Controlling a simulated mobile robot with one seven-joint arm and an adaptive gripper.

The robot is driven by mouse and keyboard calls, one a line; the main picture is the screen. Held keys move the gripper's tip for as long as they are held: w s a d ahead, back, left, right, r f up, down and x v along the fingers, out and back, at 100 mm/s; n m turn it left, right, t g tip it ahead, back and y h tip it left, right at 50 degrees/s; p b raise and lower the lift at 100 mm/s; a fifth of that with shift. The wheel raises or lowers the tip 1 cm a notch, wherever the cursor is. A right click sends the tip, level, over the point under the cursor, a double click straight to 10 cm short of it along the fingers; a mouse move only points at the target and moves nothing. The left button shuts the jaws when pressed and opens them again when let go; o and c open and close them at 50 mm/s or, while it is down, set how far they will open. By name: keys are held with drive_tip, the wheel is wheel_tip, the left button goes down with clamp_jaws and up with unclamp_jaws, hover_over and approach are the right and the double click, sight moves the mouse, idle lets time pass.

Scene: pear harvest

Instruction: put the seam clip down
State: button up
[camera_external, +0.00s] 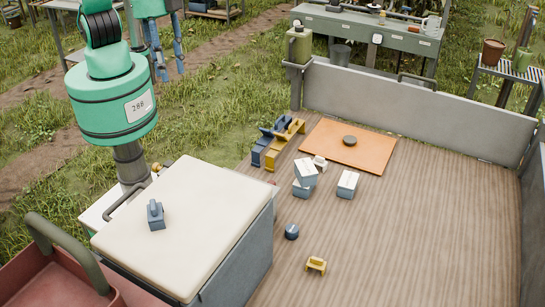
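My gripper (171,75) hangs at the upper left, high beside my green arm link. Its two slender blue fingers point down and stand apart, with nothing visible between them. No label names the seam clip. A small blue-grey block with a raised grip (155,216) lies on the pale lid of a chest, below my gripper in the picture and apart from it. A small yellow clip-like piece (316,265) stands on the wooden deck at the lower middle. I cannot tell which of them is the seam clip.
On the deck are blue and yellow brackets (276,142), an orange mat (350,146) with a dark disc, several small white-topped boxes (347,184) and a dark blue round piece (292,232). A grey wall (415,112) edges the deck. The pale lid (190,245) is mostly bare.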

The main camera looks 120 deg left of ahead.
drive_tip(key=s+a+r+n+t, duration=0.1)
drive_tip(key=s+a+r+n, duration=0.1)
drive_tip(key=s+a+r, duration=0.5)
drive_tip(key=s+a+r+n+t, duration=0.1)
drive_tip(key=s+a+r, duration=0.1)
drive_tip(key=s+a, duration=0.6)
drive_tip(key=s+a+f+n+t, duration=0.1)
drive_tip(key=s+a+n+t, duration=0.1)
drive_tip(key=s+a, duration=0.9)
drive_tip(key=shift+s+n+y, duration=0.4)
drive_tip(key=shift+s+n, duration=0.2)
drive_tip(key=shift+s, duration=0.15)
wheel_tip(320, 180, down, 11)
drive_tip(key=b, duration=1.1)
drive_tip(key=shift+o, duration=0.7)
drive_tip(key=shift+w, duration=0.1)
